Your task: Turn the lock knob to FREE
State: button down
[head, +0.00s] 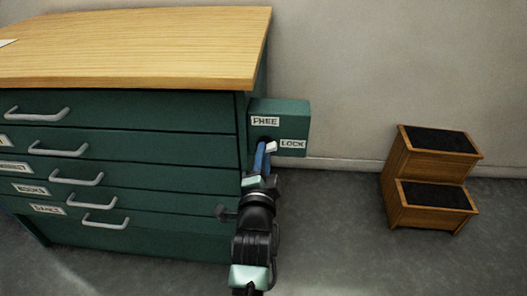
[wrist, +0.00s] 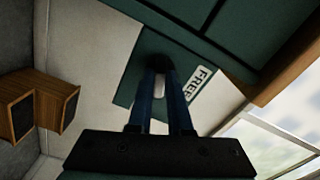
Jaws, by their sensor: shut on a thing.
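The lock box (head: 292,111) is a green panel at the right side of the green drawer cabinet. It carries a FREE label (head: 265,121) at upper left and a LOCK label (head: 293,144) at lower right. The LOCK label is not visible there.
The green cabinet (head: 190,150) with several grey-handled drawers and a wooden top (head: 150,45) stands at left, close to my arm. A wooden step stool (head: 430,180) with dark treads stands at right by the wall. The floor between them is clear.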

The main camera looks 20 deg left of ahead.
jog(key=n+p, duration=0.3)
jog(key=n, duration=1)
jog(key=shift+n, duration=0.4)
jog(key=c, duration=0.8)
grip_release()
jog(key=shift+c, duration=0.2)
jog(key=p+v, duration=0.3)
jog(key=v, duration=1)
